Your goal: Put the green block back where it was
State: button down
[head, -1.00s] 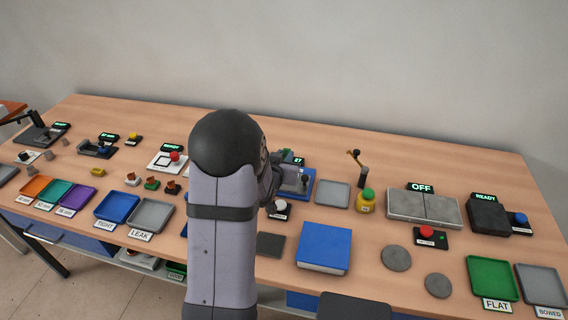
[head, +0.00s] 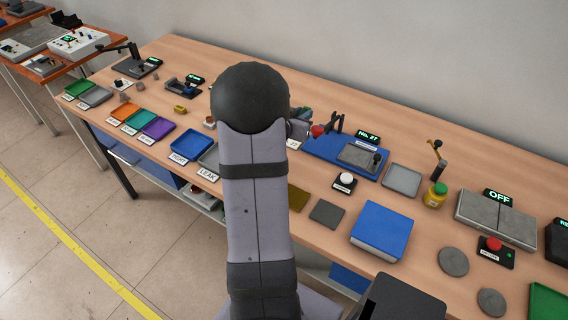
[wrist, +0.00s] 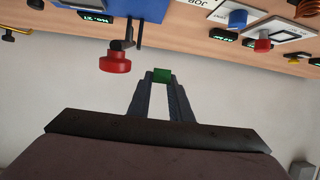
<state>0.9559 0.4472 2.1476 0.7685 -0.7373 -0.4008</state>
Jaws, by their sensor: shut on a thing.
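In the wrist view a small green block (wrist: 162,75) sits between the fingertips of my gripper (wrist: 161,81). My gripper is shut on it and holds it up off the table. In the head view my own arm covers most of the gripper, and I cannot make out the block there. The spot the block came from cannot be told from these frames.
A red knob (wrist: 115,62) on a blue fixture is left of the fingers in the wrist view. In the head view the blue fixture (head: 318,148), a blue box (head: 382,228), a white button (head: 345,181) and a purple tray (head: 158,128) crowd the table.

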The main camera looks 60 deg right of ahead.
jog(key=w+a+f+m+g+b, duration=0.15)
jog(key=a+f, duration=0.25)
jog(key=a, duration=0.4)
jog(key=shift+n, duration=0.25)
jog(key=shift+w+f+b, duration=0.1)
jog(key=shift+w+f, duration=0.05)
jog(key=shift+f, duration=1.5)
jog(key=shift+w+f+b, duration=0.15)
jog(key=shift+f, duration=1.45)
jog(key=shift+w+f+b, duration=0.1)
jog(key=shift+w+f, duration=0.05)
jog(key=shift+f, duration=1.5)
jog(key=shift+f, duration=0.1)
jog(key=shift+f, duration=0.1)
jog(key=c, duration=1.6)
grip_release()
jog(key=shift+a+r, duration=0.2)
jog(key=shift+a, duration=0.05)
jog(key=v, duration=1.1)
jog(key=shift+s+a+r, duration=0.1)
jog(key=shift+a+r, duration=0.1)
jog(key=shift+a, duration=0.05)
